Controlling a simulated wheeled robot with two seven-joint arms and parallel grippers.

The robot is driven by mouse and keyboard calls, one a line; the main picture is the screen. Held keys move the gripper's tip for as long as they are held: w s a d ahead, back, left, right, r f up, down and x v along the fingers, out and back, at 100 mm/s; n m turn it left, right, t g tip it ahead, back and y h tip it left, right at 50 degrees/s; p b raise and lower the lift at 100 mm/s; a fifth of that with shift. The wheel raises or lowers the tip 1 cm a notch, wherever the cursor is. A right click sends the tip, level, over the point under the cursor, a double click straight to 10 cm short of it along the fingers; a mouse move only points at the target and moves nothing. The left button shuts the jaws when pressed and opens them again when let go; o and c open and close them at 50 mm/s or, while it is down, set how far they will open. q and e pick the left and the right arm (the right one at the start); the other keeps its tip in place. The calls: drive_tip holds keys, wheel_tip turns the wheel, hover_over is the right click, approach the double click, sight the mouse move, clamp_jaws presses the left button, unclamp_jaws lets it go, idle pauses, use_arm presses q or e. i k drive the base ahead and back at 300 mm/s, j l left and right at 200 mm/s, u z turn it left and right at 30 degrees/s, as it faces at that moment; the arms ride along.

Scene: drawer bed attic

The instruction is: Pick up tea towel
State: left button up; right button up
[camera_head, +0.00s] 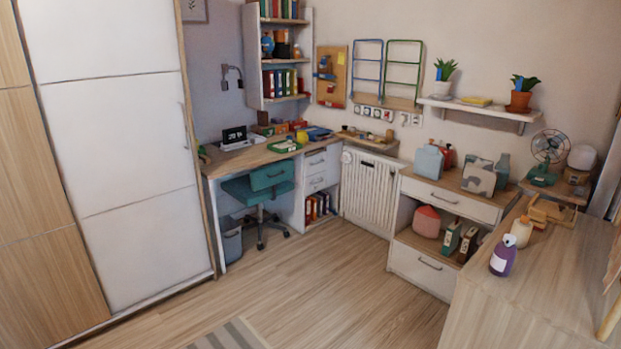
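I cannot make out a thing that is surely the tea towel. A small flat yellow item (477,101) lies on the white wall shelf between two potted plants; it is too small to tell whether it is cloth. A grey and white patterned item (478,177) stands on the low drawer unit; its material is unclear. Neither of my grippers is in view.
A desk (245,157) with a teal chair (261,185) stands in the corner. The drawer unit (450,195) is right of the radiator (368,190). A wooden top (560,275) with bottles (503,255) is at front right. The middle floor (320,270) is clear.

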sight(428, 163)
drive_tip(key=i+j, duration=0.15)
drive_tip(key=i, duration=0.55)
drive_tip(key=i+j, duration=0.15)
drive_tip(key=i, duration=0.55)
drive_tip(key=i+j, duration=0.1)
drive_tip(key=i, duration=0.6)
drive_tip(key=i+l+z, duration=0.1)
drive_tip(key=i+z, duration=0.3)
drive_tip(key=i, duration=0.15)
drive_tip(key=i+z, duration=0.4)
drive_tip(key=i, duration=0.15)
drive_tip(key=i+j+z, duration=0.4)
drive_tip(key=i+l, duration=0.1)
